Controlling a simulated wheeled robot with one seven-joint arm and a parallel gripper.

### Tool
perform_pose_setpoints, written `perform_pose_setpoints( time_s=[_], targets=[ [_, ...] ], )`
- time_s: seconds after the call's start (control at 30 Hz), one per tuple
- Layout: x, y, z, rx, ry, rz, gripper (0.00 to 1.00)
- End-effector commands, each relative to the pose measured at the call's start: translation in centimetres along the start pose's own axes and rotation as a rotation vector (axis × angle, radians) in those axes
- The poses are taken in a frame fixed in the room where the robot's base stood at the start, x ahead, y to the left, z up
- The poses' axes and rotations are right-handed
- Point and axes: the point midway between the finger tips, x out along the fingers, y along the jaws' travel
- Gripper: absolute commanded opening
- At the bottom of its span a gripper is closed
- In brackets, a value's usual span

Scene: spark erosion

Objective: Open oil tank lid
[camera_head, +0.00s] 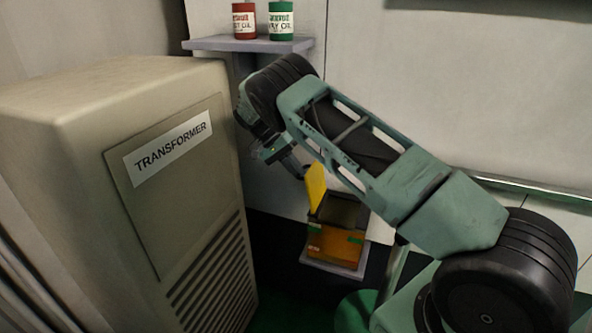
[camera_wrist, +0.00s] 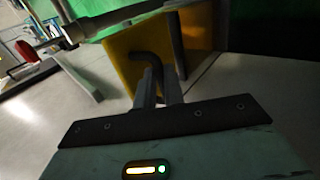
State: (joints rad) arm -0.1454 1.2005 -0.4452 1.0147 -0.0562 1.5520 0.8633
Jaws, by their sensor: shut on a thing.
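The oil tank (camera_head: 336,246) is an orange box below my arm in the head view, standing on a pale base. Its yellow lid (camera_head: 316,187) stands raised and steeply tilted at the tank's left side, and the dark opening of the tank shows. My gripper (camera_head: 296,170) is at the upper left of the lid, partly hard to make out there. In the wrist view my gripper (camera_wrist: 160,82) is shut on the dark bent handle (camera_wrist: 151,62) of the yellow lid (camera_wrist: 122,47).
A large beige transformer cabinet (camera_head: 160,200) stands close to the left of my gripper. A wall shelf (camera_head: 248,44) above holds a red can (camera_head: 244,21) and a green can (camera_head: 281,20). A white wall lies behind.

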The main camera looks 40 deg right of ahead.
Motion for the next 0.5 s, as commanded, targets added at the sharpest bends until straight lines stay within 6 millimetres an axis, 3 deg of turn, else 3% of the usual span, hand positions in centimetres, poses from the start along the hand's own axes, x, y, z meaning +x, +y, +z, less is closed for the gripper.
perform_pose_setpoints(
  time_s=[0.03,0.27,0.3,0.37,0.5],
  targets=[
    [0.68,-1.48,0.55,-0.016,-0.001,-0.021,0.00],
    [0.59,-1.56,0.60,-0.017,0.001,-0.022,0.00],
    [0.57,-1.57,0.61,-0.017,0.001,-0.022,0.13],
    [0.55,-1.58,0.60,-0.017,0.002,-0.024,0.30],
    [0.49,-1.48,0.56,-0.016,0.002,-0.023,0.33]
  ],
)
